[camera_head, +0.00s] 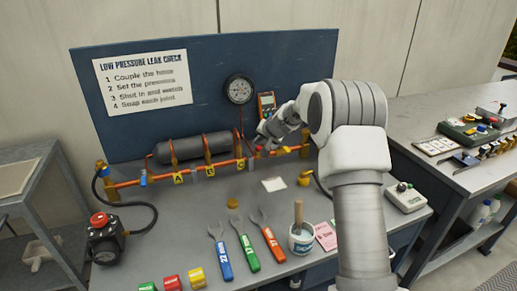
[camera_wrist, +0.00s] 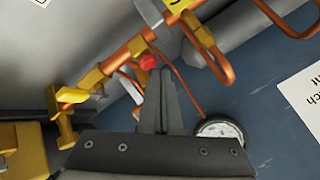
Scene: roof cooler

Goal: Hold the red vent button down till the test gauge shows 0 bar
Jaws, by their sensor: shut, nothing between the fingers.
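The red vent button (camera_wrist: 149,62) sits on the copper pipe in the wrist view. My gripper (camera_wrist: 154,80) is shut and empty, and its fingertips are at the button, overlapping its lower edge. I cannot tell whether they press it. In the head view my gripper (camera_head: 262,143) reaches down to the right part of the pipe, and a small red spot beside it may be the button. The round test gauge (camera_head: 239,90) is on the blue back panel. It also shows in the wrist view (camera_wrist: 220,129), partly hidden by my gripper. Its needle is too small to read.
A grey cylinder (camera_head: 190,150) lies behind the copper pipe (camera_head: 225,164). A black regulator with a red knob (camera_head: 99,219) stands at the left. Several coloured wrenches (camera_head: 245,247) and a pot with a brush (camera_head: 301,240) are at the front.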

